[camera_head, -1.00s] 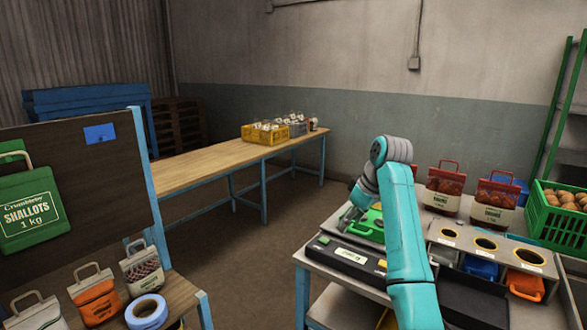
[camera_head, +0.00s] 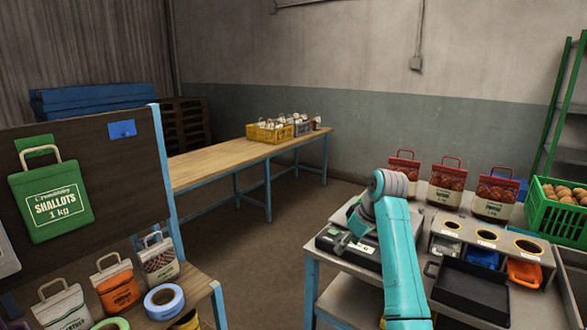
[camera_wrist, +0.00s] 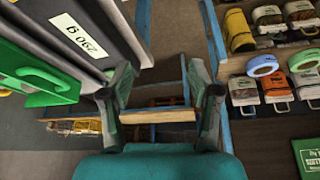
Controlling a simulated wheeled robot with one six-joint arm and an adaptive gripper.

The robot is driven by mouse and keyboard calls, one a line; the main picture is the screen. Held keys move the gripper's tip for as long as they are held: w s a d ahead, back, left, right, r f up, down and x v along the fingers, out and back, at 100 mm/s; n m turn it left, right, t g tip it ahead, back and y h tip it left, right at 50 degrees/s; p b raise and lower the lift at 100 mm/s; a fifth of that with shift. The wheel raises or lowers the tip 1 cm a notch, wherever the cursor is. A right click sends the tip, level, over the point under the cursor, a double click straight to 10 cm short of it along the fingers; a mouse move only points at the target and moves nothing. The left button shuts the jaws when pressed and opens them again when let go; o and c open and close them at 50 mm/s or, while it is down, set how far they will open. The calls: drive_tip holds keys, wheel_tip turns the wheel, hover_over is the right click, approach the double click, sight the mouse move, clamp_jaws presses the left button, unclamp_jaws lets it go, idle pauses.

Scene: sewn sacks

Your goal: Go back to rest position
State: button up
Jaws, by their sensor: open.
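My gripper (camera_head: 347,238) is open and empty, low over the front left of the workbench (camera_head: 352,281) in the head view. In the wrist view my gripper (camera_wrist: 165,92) has its two dark fingers spread, with nothing between them. A black device (camera_head: 360,254) with a pale label lies beside and below it in the head view. In the wrist view a label reading 290 g (camera_wrist: 75,36) is to the left of the fingers, with a green handle (camera_wrist: 42,80) near it. My arm hides part of the bench.
Red-topped sacks (camera_head: 447,183) stand behind several round openings (camera_head: 485,236). A black tray (camera_head: 470,290) is at right. A green crate (camera_head: 560,212) holds round produce. At left are a tape roll (camera_head: 164,301), small sacks and the shallots board (camera_head: 105,180). Floor is clear between the benches.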

drive_tip(key=s+f+m+t, duration=0.1)
drive_tip(key=s+f, duration=0.3)
drive_tip(key=f, duration=0.8)
drive_tip(key=s+f+m+t, duration=0.2)
drive_tip(key=s+f, duration=0.2)
drive_tip(key=f, duration=0.8)
drive_tip(key=s+d+f+m+t+h, duration=0.1)
drive_tip(key=s+f, duration=0.6)
drive_tip(key=s, duration=0.3)
drive_tip(key=s+d+f+m+t+h, duration=0.1)
drive_tip(key=s+f, duration=0.6)
drive_tip(key=s, duration=0.3)
drive_tip(key=s+d+r+m+t+h, duration=0.1)
drive_tip(key=s+r+m+t, duration=0.2)
drive_tip(key=s, duration=2)
drive_tip(key=s+r+t, duration=0.3)
drive_tip(key=s+r, duration=1.3)
drive_tip(key=r, duration=0.2)
drive_tip(key=shift+s+d+r, duration=0.15)
drive_tip(key=shift+s+r, duration=0.05)
drive_tip(key=shift+r, duration=0.05)
